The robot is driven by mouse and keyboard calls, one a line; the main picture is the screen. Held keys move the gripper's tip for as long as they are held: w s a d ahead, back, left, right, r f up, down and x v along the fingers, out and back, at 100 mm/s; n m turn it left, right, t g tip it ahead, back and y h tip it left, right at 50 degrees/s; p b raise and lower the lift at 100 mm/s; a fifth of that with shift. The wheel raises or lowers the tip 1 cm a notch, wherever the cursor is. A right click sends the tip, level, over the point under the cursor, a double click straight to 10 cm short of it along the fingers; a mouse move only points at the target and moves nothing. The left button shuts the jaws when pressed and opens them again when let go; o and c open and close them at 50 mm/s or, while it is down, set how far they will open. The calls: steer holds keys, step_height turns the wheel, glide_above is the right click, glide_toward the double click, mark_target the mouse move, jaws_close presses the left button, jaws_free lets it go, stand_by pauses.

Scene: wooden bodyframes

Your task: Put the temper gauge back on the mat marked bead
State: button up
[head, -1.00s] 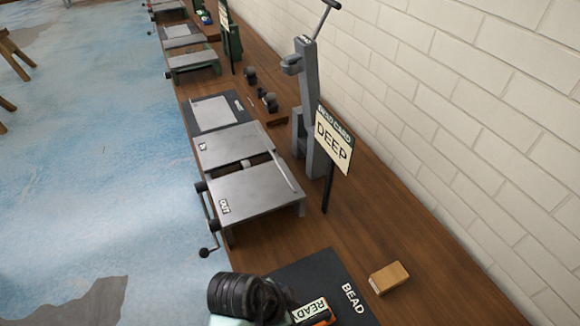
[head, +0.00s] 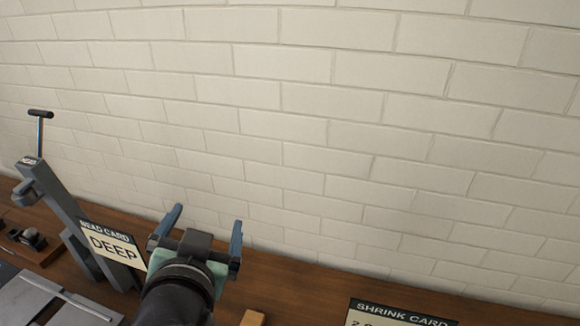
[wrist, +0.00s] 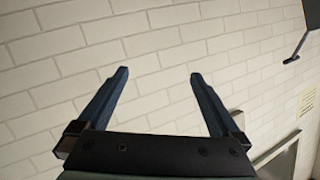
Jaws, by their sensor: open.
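My gripper (head: 205,215) is raised over the bench with its two blue fingers spread. It is open and empty, and in the wrist view (wrist: 160,73) only the wall shows between the fingers. Neither the temper gauge nor the mat marked bead can be made out in the current views. My arm covers part of the bench at the bottom of the head view.
A bead card sign (head: 112,245) reading DEEP stands left of my gripper, beside a grey lever tool (head: 62,205). A wooden block (head: 253,318) and a shrink card (head: 390,315) are at the lower right. A pale brick wall (head: 330,120) backs the wooden bench (head: 300,283).

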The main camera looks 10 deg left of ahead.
steer(key=w+d+r+t, duration=0.1)
steer(key=d+r+t, duration=0.25)
steer(key=r, duration=0.45)
steer(key=w+d+r+t, duration=0.1)
steer(key=d+r+t, duration=0.1)
steer(key=d+r, duration=0.5)
steer(key=s+d+r+t+h, duration=0.2)
steer(key=s+d+r+t, duration=0.2)
steer(key=r, duration=0.6)
steer(key=s+d+r+t+h, duration=0.2)
steer(key=s+d+r+t, duration=0.2)
steer(key=r, duration=0.5)
steer(key=shift+s+d+r+n+h, duration=0.35)
steer(key=shift+s+d, duration=0.3)
steer(key=shift+d, duration=0.15)
